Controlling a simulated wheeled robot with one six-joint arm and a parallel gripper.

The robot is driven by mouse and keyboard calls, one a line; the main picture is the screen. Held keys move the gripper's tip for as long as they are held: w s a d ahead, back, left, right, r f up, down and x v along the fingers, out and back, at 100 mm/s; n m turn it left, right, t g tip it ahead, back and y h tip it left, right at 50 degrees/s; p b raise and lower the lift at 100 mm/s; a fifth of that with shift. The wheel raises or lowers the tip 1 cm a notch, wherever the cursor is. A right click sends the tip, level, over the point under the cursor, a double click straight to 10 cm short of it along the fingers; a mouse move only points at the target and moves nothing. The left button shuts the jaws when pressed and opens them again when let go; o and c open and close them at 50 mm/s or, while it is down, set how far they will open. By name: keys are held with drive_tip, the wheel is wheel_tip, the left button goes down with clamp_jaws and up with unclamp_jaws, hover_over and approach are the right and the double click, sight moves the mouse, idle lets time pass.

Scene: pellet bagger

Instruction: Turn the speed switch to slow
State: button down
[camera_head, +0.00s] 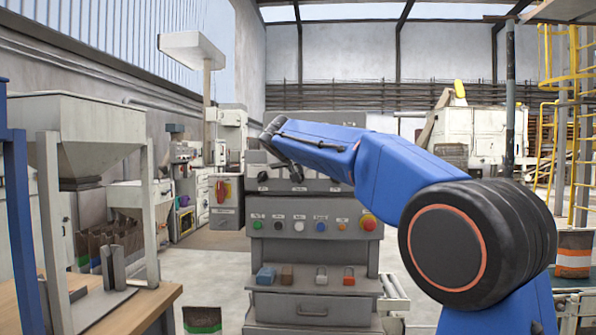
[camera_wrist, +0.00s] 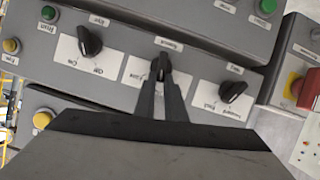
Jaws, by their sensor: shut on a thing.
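The speed switch (camera_wrist: 161,66) is a black rotary knob in the middle of a row of three, on a white plate on a grey panel. In the wrist view its label looks upside down, and its pointer runs roughly up and down the picture. My gripper (camera_wrist: 162,84) is shut on this knob, with one finger on each side. The fingers hide part of the plate, so I cannot read all its position marks. In the head view my blue arm hides most of the switch row on the console (camera_head: 315,250).
A black knob with off/on marks (camera_wrist: 90,41) sits left of the speed switch in the wrist view, and another black knob (camera_wrist: 232,91) sits right. A red stop button (camera_wrist: 308,90) is at the far right. Several coloured buttons, including a red one (camera_head: 369,222), line the console below.

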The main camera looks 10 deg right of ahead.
drive_tip(key=shift+w+a+f+n+h, duration=0.1)
drive_tip(key=shift+a+f+n+h, duration=0.15)
drive_tip(key=shift+n+h, duration=0.55)
drive_tip(key=shift+w+a+f+n+h, duration=0.15)
drive_tip(key=shift+a+n+h, duration=0.15)
drive_tip(key=shift+n+h, duration=0.5)
drive_tip(key=shift+w+a+f+n+h, duration=0.1)
drive_tip(key=shift+a+f+n+h, duration=0.25)
drive_tip(key=shift+n, duration=0.75)
drive_tip(key=shift+d+r, duration=0.1)
drive_tip(key=c, duration=1.8)
unclamp_jaws()
drive_tip(key=shift+d, duration=0.1)
drive_tip(key=v, duration=1.7)
drive_tip(key=shift+s+a+r, duration=0.15)
drive_tip(key=shift+a+r, duration=0.05)
drive_tip(key=shift+r, duration=0.05)
